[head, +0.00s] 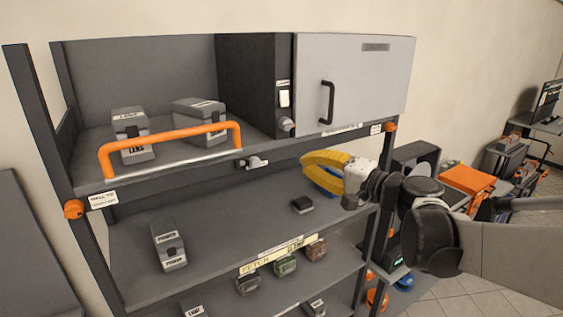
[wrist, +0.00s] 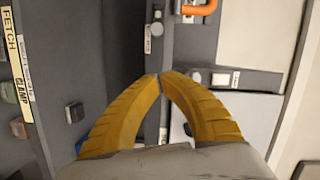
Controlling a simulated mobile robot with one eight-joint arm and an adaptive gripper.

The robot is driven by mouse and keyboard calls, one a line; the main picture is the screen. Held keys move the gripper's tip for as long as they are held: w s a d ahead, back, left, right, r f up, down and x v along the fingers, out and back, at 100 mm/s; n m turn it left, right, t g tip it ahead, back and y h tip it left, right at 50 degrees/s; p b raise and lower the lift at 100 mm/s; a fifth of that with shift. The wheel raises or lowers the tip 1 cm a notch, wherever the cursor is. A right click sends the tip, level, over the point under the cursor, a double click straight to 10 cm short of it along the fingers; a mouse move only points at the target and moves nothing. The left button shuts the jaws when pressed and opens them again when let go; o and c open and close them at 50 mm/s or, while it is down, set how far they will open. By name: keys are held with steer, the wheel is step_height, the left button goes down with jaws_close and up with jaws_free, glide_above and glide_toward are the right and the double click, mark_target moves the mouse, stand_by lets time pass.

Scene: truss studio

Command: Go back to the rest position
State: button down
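My gripper (head: 306,162) shows in the head view with yellow curved fingers, in front of the rack's right half, below the grey cabinet door. In the wrist view my gripper (wrist: 161,76) has its two fingertips together, with nothing seen between them. My arm reaches in from the right edge of the head view. No object is in its hold.
The rack's middle shelf (head: 215,225) bears a grey case (head: 168,245) and a small black box (head: 302,205). An orange handle (head: 170,135) fronts two cases above. The cabinet door (head: 355,75) is closed. Orange bins (head: 468,182) stand at right.

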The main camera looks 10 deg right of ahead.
steer(key=s+a+f+n+g+h+b, duration=0.1)
steer(key=s+a+f+n+g+b, duration=0.15)
steer(key=s+f+b, duration=0.6)
steer(key=s+a+f+n+g+h+b, duration=0.15)
steer(key=a+f+b, duration=0.35)
steer(key=f, duration=0.9)
steer(key=s+d+f+n+g+h+b, duration=0.1)
steer(key=s+f+b, duration=0.3)
steer(key=f, duration=0.5)
steer(key=s+d+f+n+g+h+b, duration=0.1)
steer(key=s+d+f+n+h+b, duration=0.1)
steer(key=f+b, duration=0.6)
steer(key=s+d+f+n+g+h+b, duration=0.1)
steer(key=s+d+f+n+h+b, duration=0.1)
steer(key=s+f+b, duration=0.4)
step_height(320, 180, down, 5)
steer(key=shift+s+d+r+g+h+b, duration=0.2)
steer(key=shift+s+g+h+b, duration=0.15)
steer(key=shift+h+b, duration=0.4)
